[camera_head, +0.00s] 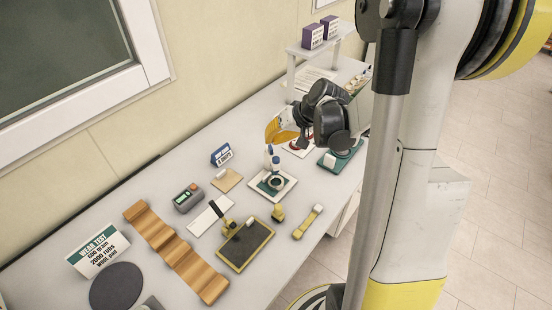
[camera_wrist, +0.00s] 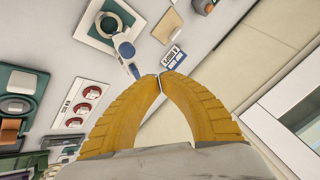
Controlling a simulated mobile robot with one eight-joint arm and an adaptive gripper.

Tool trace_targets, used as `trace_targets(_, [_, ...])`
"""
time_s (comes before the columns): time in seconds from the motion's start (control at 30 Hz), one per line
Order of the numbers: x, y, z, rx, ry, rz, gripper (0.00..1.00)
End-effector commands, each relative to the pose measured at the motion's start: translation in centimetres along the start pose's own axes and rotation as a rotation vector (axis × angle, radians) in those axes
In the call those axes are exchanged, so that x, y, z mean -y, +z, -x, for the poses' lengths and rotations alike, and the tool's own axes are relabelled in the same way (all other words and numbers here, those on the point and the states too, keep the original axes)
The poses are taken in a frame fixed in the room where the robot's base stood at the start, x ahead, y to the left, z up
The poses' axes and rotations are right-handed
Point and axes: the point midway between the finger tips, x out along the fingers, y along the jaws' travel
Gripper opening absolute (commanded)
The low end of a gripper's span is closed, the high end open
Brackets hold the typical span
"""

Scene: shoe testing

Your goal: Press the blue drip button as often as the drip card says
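The drip card (camera_head: 222,154) is a small blue-and-white sign standing on the bench; its print is too small to read surely. It also shows in the wrist view (camera_wrist: 173,57), just beyond my fingertips. A white drip unit with blue parts (camera_head: 270,158) stands over a white-framed plate with a dark ring. In the wrist view the drip unit (camera_wrist: 123,46) has a blue end close to the left of my fingertips. I cannot single out its button surely. My gripper (camera_wrist: 160,78) has yellow fingers with tips together and nothing between them; contact with the unit cannot be told.
A white panel with red round parts (camera_wrist: 84,97) and a green device (camera_wrist: 20,88) lie left in the wrist view. A tan block (camera_head: 227,179), grey meter (camera_head: 188,198), wavy wooden strip (camera_head: 175,250) and black tray (camera_head: 244,245) occupy the nearer bench. The wall runs behind.

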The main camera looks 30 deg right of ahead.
Motion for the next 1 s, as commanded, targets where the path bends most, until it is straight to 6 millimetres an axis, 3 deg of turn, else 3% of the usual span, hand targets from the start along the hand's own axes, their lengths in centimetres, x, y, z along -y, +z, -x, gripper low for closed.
trace_targets(0.27, [0.1, -0.2, 0.3, 0.002, -0.002, -0.11, 0.0])
trace_targets(0.37, [0.3, -0.5, 0.7, 0.007, -0.004, -0.29, 0.0])
trace_targets(0.7, [1.0, -1.6, 2.4, 0.03, -0.006, -1.124, 0.0])
trace_targets(0.83, [1.2, -1.9, 2.8, 0.038, -0.003, -1.348, 0.0])
trace_targets(1.0, [1.2, -2.0, 3.0, 0.043, -0.001, -1.497, 0.0])
